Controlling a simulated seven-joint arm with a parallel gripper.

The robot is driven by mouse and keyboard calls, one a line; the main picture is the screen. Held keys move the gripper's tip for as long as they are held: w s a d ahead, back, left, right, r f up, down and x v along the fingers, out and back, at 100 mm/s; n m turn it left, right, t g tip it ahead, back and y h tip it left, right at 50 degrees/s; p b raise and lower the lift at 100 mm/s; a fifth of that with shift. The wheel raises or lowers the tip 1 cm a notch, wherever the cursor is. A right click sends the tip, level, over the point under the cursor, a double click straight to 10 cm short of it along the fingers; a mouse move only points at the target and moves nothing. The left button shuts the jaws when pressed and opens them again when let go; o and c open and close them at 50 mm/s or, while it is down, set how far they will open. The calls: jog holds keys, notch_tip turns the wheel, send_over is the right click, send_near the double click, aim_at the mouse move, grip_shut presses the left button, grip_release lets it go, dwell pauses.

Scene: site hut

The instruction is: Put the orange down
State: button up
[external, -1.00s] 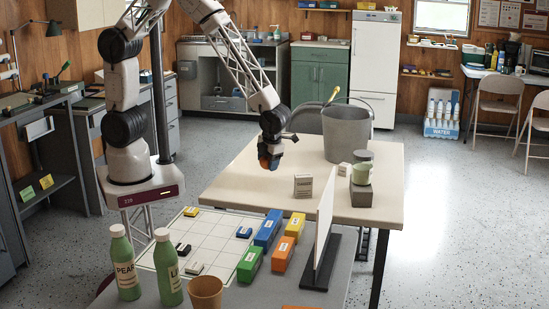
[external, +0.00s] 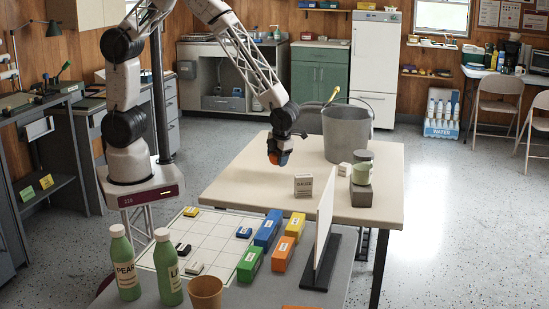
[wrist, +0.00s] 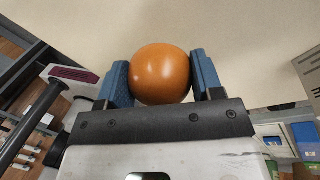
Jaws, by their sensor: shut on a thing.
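The orange (wrist: 160,74) is round and sits between the two blue fingers of my gripper (wrist: 162,80) in the wrist view. My gripper is shut on it, with a finger against each side. In the external view my gripper (external: 278,156) points down over the cream table (external: 235,190), left of the bucket. The orange (external: 284,160) shows there as a small patch at the fingertips, partly hidden by them. I cannot tell exactly how far the orange is above the tabletop.
A grey bucket (external: 347,135) stands on the table to the right. A nearer table holds a white upright panel (external: 323,225), coloured boxes and bottles. The table's left part is clear.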

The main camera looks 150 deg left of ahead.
send_over(315, 180)
jog(key=shift+w+a+f, duration=0.15)
jog(key=shift+w+f, duration=0.15)
jog(key=shift+f, duration=0.4)
jog(key=shift+f, duration=1.75)
jog(key=shift+f, duration=0.15)
jog(key=o, duration=1.1)
jog(key=v, duration=1.2)
